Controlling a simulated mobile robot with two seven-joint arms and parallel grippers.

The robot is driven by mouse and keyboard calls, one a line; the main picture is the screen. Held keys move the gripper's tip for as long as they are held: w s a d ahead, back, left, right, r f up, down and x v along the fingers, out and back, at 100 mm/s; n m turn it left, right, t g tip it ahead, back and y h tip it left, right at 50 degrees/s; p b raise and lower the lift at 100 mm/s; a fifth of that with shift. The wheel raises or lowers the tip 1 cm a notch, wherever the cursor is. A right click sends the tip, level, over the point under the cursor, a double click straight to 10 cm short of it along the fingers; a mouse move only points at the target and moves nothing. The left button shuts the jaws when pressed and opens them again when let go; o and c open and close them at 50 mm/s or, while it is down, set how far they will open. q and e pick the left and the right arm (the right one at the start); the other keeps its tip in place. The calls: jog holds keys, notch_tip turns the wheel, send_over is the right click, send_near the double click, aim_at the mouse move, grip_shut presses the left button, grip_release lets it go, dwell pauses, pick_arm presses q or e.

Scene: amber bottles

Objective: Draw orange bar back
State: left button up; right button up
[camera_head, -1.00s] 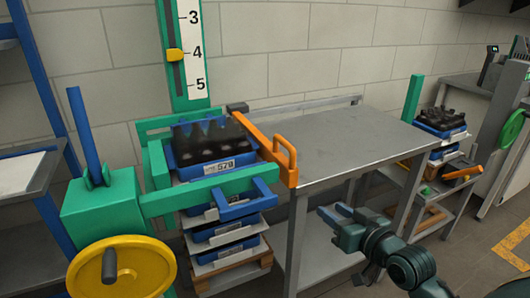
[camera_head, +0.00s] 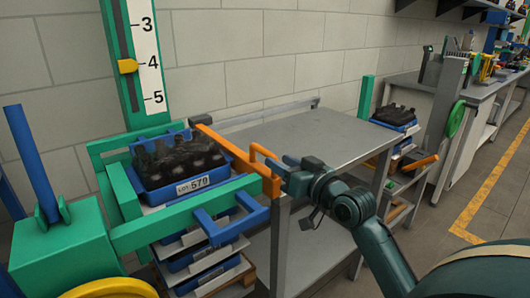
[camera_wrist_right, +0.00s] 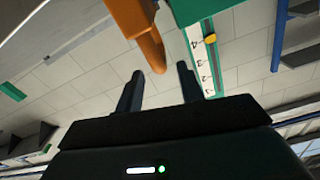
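The orange bar (camera_head: 233,153) runs from a dark block at the back, across the right side of the blue crate, to an upright loop handle (camera_head: 267,165) at its front end. My right gripper (camera_head: 286,167) is right beside the handle in the head view. In the right wrist view the orange handle (camera_wrist_right: 150,50) is ahead of the fingers, and the two dark fingers (camera_wrist_right: 160,88) are spread with nothing between them. I cannot tell from the head view whether they touch the handle. My left gripper is not in view.
The blue crate (camera_head: 190,183) of dark bottles, labelled LOT 579, sits inside the green frame (camera_head: 170,222) on a stack. A grey metal table (camera_head: 320,135) stands to the right. A blue handle (camera_head: 230,222) sticks out in front. Open floor lies at right.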

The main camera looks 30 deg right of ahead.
aim_at(265, 150)
jog(key=w, duration=0.6)
jog(key=shift+w+a, duration=0.3)
grip_shut()
